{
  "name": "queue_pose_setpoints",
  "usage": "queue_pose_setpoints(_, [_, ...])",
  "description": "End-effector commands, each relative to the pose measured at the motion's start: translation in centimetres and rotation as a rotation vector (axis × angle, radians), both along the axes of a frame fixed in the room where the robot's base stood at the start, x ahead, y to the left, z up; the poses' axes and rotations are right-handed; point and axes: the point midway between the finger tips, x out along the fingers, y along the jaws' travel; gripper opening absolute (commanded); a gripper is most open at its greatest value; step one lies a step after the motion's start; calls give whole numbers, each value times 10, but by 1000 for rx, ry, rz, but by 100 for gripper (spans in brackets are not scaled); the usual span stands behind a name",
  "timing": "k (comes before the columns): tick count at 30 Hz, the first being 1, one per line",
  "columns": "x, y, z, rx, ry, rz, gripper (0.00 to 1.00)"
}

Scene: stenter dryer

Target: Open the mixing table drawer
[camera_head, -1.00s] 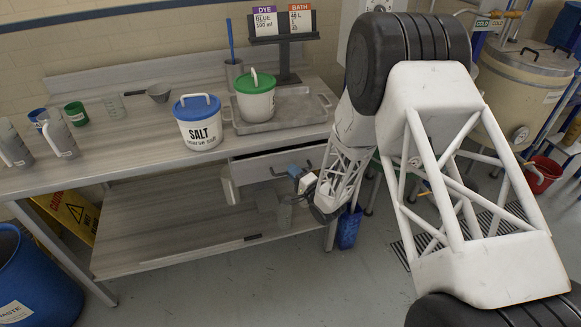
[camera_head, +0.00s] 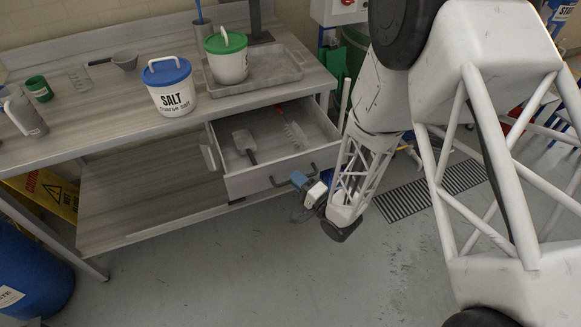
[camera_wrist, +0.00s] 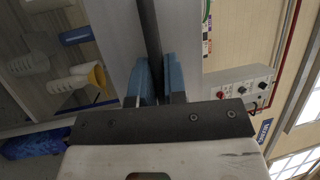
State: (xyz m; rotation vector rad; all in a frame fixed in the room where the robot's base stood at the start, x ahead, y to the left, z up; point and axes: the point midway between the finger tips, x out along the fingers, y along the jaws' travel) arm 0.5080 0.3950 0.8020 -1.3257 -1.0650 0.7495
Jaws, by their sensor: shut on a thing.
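The mixing table (camera_head: 100,115) has a grey drawer (camera_head: 245,185) under its right part. The drawer is pulled well out, and its inside shows a scoop (camera_head: 244,144) and a pale comb-like tool (camera_head: 296,134). Its dark handle (camera_head: 275,184) is on the front panel. My gripper (camera_head: 299,179), with blue fingertips, is shut on the handle at the drawer front. In the wrist view the fingertips (camera_wrist: 160,86) lie on both sides of the dark handle bar (camera_wrist: 150,32).
A blue-lidded salt bucket (camera_head: 171,93) and a tray (camera_head: 275,70) with a green-lidded bucket (camera_head: 230,64) stand on the tabletop. A blue bin (camera_head: 30,265) stands at the left. The floor before the drawer is clear, with a grate (camera_head: 430,190) at the right.

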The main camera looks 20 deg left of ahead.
Motion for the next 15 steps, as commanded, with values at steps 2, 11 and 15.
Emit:
queue_pose_setpoints(2, [-4,-6,0,-1,1,-3,0])
queue_pose_setpoints(11, [-9,-10,0,-1,1,-2,0])
queue_pose_setpoints(15, [-9,-10,0,-1,1,-3,0])
